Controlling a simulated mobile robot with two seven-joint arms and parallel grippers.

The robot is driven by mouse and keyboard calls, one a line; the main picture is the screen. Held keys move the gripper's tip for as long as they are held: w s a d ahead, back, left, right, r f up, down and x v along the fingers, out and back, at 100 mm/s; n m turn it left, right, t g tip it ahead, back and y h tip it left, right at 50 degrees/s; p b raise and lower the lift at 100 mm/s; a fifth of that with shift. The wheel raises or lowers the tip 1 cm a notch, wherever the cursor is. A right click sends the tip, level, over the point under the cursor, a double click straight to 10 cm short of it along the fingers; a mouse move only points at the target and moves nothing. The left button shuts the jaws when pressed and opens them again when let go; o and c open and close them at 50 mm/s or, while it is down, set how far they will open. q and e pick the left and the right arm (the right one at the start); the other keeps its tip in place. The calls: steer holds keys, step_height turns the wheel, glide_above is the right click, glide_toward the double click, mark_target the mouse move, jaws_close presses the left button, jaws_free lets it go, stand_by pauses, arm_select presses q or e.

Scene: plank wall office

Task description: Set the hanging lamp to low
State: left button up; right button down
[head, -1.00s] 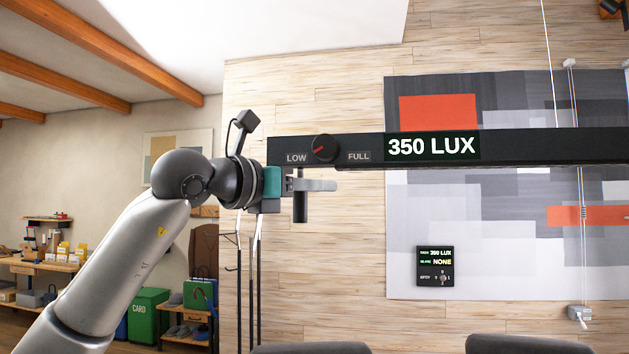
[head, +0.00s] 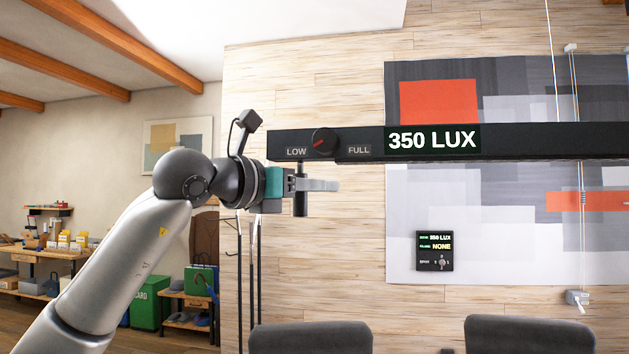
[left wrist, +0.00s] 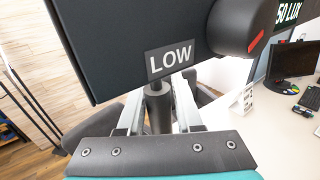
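The hanging lamp (head: 555,142) is a long black bar across the head view, with a display (head: 432,140) reading 350 LUX. Its round black knob (head: 324,142) has a red mark and sits between a LOW label (head: 296,152) and a FULL label (head: 358,150). A short dark post (head: 300,205) hangs under the bar near LOW; it also shows in the left wrist view (left wrist: 159,108). My left gripper (head: 325,185) is just below the bar, its fingers on both sides of the post, seemingly with gaps. My right gripper is out of view.
A small wall panel (head: 435,251) shows 350 LUX and NONE. Two dark chair backs (head: 310,338) stand at the bottom. A coat stand is behind my left gripper. In the left wrist view, a desk holds a monitor (left wrist: 292,60) and keyboard.

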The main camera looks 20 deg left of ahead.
arm_select(q)
steer(key=o, duration=0.3)
steer(key=shift+s+a+r, duration=0.1)
steer(key=shift+r, duration=0.15)
steer(key=b+v, duration=0.3)
steer(key=v, duration=1.2)
steer(key=shift+s+f, duration=0.1)
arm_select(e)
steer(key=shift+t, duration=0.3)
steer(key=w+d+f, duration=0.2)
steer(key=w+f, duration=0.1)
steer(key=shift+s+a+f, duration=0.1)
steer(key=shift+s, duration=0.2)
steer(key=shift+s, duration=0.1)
